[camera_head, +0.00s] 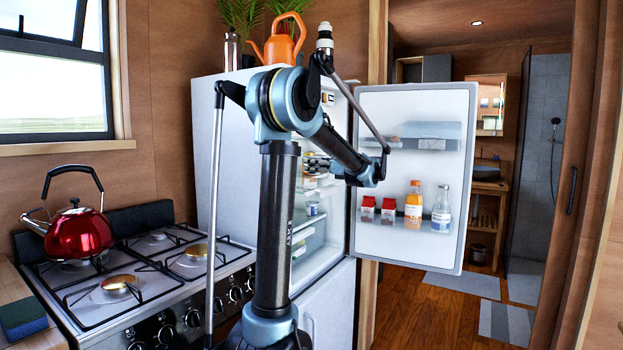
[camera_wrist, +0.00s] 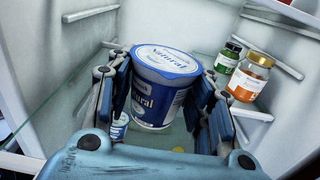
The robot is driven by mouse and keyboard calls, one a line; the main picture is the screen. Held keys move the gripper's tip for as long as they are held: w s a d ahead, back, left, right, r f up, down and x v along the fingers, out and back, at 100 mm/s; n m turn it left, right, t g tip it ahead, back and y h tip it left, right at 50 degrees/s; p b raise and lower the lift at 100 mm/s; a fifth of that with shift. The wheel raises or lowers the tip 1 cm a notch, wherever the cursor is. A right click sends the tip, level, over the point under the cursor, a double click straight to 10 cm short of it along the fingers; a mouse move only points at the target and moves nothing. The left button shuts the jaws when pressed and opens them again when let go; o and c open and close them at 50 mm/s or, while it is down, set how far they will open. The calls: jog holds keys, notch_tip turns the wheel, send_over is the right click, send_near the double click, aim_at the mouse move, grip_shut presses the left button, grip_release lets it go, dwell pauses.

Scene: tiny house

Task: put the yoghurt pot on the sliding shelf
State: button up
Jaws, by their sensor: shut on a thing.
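The yoghurt pot (camera_wrist: 158,95), blue and white with a lid reading "Natural", stands nearly upright between my fingers in the wrist view. My gripper (camera_wrist: 165,82) is shut on it, one finger on each side. In the head view my gripper (camera_head: 318,164) is at the open fridge's upper part, largely hidden by my arm, and the held pot cannot be made out. A glass shelf (camera_wrist: 180,140) shows below the pot; whether the pot touches it is unclear. Fridge shelves (camera_head: 312,184) show partly behind my arm; which one slides cannot be told.
A green jar (camera_wrist: 229,57) and an orange-labelled jar (camera_wrist: 250,77) stand right of my gripper. A small blue-white pot (camera_wrist: 118,127) sits behind the left finger. The open fridge door (camera_head: 410,180) holds bottles. A stove (camera_head: 140,270) with a red kettle (camera_head: 78,232) is left.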

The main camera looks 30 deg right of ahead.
aim_at(315, 174)
jog(key=shift+f, duration=1.95)
jog(key=o, duration=1.2)
jog(key=shift+f, duration=0.1)
jog(key=shift+c, duration=0.2)
jog(key=shift+s+d, duration=0.15)
jog(key=shift+s, duration=0.1)
jog(key=v, duration=1.1)
jog(key=shift+s+d, duration=0.15)
jog(key=shift+s, duration=0.1)
